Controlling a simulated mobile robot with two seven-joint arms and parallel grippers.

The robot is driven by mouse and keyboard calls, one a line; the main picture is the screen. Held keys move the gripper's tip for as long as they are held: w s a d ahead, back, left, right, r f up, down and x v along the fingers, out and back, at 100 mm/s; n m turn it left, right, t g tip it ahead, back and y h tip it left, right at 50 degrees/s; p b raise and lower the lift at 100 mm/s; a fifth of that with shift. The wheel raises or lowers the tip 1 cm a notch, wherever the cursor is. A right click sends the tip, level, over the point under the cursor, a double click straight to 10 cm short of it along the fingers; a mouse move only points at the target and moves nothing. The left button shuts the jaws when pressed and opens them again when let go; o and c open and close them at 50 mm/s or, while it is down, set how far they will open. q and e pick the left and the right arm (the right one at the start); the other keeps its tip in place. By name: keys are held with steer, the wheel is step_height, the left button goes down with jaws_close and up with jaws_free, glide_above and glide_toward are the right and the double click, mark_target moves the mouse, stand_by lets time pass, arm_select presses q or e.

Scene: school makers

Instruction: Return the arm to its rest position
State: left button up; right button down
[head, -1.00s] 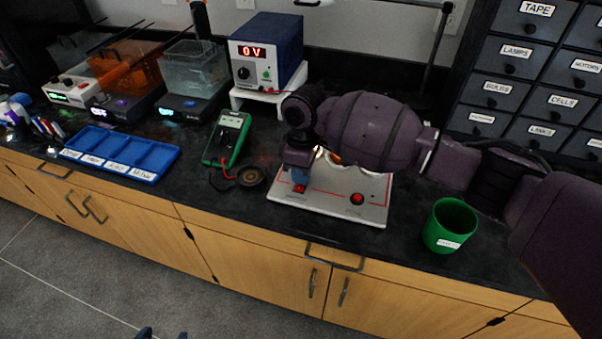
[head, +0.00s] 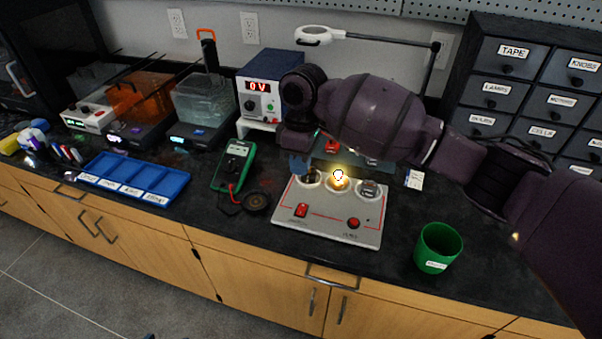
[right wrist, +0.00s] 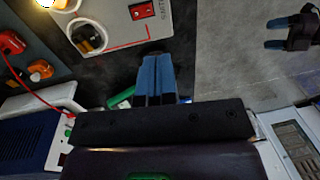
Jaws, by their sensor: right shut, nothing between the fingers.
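My right arm reaches in from the right in the head view. Its gripper (head: 299,166) hangs above the back left part of a light test board (head: 325,234), and the arm partly hides the area behind it. In the right wrist view the blue fingers of this gripper (right wrist: 157,76) are together and empty, apart from the board. A bulb (head: 338,177) on the board glows, and a red switch (head: 301,210) sits at its front left. My left gripper (right wrist: 268,33) shows at the upper right of the right wrist view, over the floor, its blue fingers apart.
A green multimeter (head: 233,165), a blue tray (head: 135,176) and a power supply (head: 270,85) reading 0 V stand to the left. Labelled drawers (head: 505,92) rise at the back right.

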steer(key=shift+r, duration=0.35)
steer(key=s+f, duration=0.2)
steer(key=f, duration=0.1)
steer(key=s+f+y, duration=0.1)
steer(key=s+f, duration=0.2)
steer(key=s+f+m+y, duration=0.1)
steer(key=s+f, duration=0.2)
steer(key=shift+s+d+f, duration=0.2)
steer(key=shift+d, duration=0.05)
steer(key=s+d+f+m+t, duration=0.2)
steer(key=s+d+f+m, duration=0.2)
steer(key=s+d, duration=0.35)
steer(key=s+d+f+m+t, duration=0.2)
steer(key=s+d+f+m, duration=0.25)
steer(key=s+d, duration=0.35)
steer(key=s+d+r+m+h, duration=0.25)
steer(key=s+d+m, duration=0.25)
steer(key=s+d, duration=0.7)
steer(key=w+a+f+n+t, duration=0.1)
steer(key=w+f+t, duration=0.6)
steer(key=f+t, duration=0.1)
steer(key=shift+f+t, duration=0.3)
steer(key=shift+f, duration=0.35)
